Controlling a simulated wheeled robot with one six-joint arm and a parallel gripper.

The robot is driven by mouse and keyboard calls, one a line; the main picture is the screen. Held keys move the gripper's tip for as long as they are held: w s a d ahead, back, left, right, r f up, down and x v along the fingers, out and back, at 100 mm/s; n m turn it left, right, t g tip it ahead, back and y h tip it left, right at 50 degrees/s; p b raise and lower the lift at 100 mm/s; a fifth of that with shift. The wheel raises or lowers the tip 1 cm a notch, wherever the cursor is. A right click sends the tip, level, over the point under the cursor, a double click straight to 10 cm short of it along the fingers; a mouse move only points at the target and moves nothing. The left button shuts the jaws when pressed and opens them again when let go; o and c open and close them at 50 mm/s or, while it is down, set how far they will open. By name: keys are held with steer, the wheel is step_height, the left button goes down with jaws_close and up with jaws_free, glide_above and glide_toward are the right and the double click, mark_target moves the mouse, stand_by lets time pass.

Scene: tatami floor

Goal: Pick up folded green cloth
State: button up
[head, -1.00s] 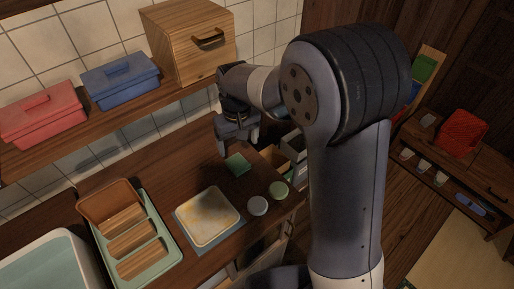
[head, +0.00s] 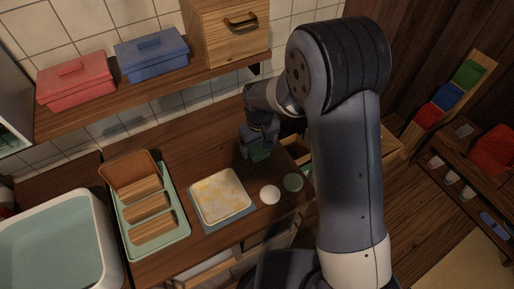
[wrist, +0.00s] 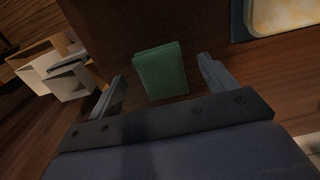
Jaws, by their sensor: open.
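The folded green cloth (wrist: 161,72) lies on the dark wooden counter. In the wrist view it sits between and slightly beyond the two fingertips of my gripper (wrist: 162,77). The fingers stand apart, with nothing held between them. In the head view the cloth (head: 260,151) shows right at my gripper (head: 258,150), which partly hides it. I cannot tell from here how high the fingertips are above the counter.
A divided green tray (head: 177,240) stands left. A shelf (head: 160,87) with boxes runs above.

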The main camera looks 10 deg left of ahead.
steer(key=shift+f, duration=0.9)
steer(key=c, duration=1.1)
